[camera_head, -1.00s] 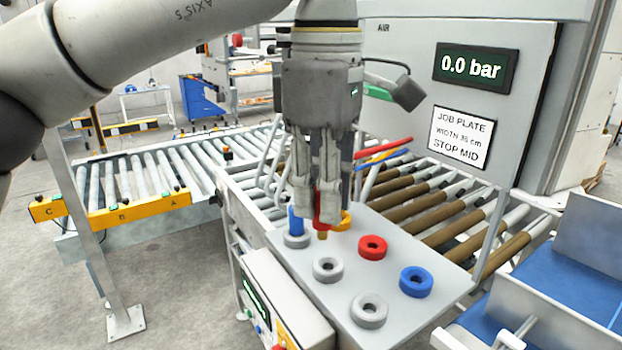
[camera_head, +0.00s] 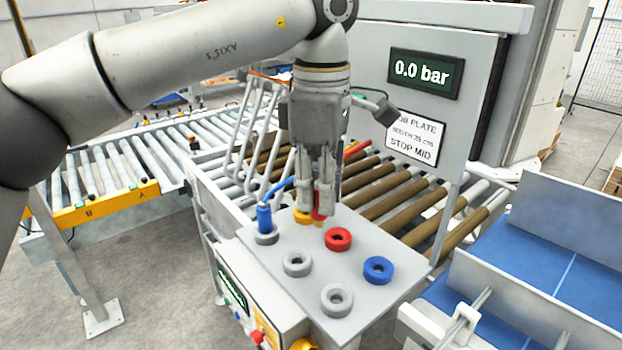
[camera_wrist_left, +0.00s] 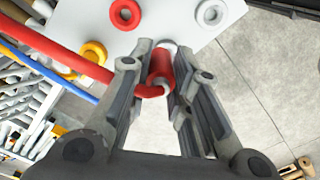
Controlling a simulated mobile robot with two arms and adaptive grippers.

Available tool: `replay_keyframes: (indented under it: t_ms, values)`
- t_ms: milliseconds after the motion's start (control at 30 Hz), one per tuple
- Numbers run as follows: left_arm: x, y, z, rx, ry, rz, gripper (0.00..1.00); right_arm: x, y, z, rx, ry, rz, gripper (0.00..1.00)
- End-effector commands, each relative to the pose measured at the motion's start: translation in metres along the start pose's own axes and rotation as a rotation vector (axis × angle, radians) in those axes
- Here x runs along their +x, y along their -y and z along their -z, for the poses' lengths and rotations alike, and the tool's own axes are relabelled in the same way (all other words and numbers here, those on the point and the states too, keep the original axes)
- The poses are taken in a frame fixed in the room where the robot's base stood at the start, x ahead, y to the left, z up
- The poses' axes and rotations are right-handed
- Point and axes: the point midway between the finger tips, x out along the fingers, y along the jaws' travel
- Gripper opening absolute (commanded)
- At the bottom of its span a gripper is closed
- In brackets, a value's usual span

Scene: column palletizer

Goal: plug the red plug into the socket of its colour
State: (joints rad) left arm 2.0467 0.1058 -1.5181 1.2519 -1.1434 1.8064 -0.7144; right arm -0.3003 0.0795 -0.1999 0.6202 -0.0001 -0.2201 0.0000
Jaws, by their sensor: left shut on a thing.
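My left gripper (camera_head: 318,208) is shut on the red plug (camera_head: 317,213). It holds the plug above the plate, just behind and left of the red socket (camera_head: 338,239), in front of the yellow socket (camera_head: 303,216). The plug and the plate look apart. In the left wrist view the red plug (camera_wrist_left: 160,68) sits between the fingers with its red hose (camera_wrist_left: 70,62) bending off left; the red socket (camera_wrist_left: 125,13) and yellow socket (camera_wrist_left: 93,55) are beside it, empty-looking. The fingers partly hide the plug in the head view. My right gripper is not in view.
A blue plug (camera_head: 264,217) stands in a grey socket (camera_head: 266,236) at the plate's left. The blue socket (camera_head: 378,270) and two grey sockets (camera_head: 297,263) are open. A panel reading 0.0 bar (camera_head: 425,73) stands behind. Rollers (camera_head: 375,172) lie beyond the plate.

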Motion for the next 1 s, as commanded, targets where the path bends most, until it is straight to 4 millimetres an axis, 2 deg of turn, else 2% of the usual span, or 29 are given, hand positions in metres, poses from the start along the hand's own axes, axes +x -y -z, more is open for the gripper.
replay_keyframes:
  t_ms: [33,433,800,1000]
  values:
    - [-0.001,-0.003,-0.001,0.0,0.0,0.002,0.0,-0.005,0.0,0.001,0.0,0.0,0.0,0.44]
    - [0.009,-0.029,-0.01,0.0,0.001,0.0,0.0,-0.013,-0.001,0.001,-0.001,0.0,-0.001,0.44]
    - [0.018,-0.051,-0.018,0.0,0.001,0.0,0.0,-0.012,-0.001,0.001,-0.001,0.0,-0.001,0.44]
    - [0.019,-0.055,-0.019,0.0,0.0,0.0,0.0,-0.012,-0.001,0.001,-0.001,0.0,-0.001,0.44]
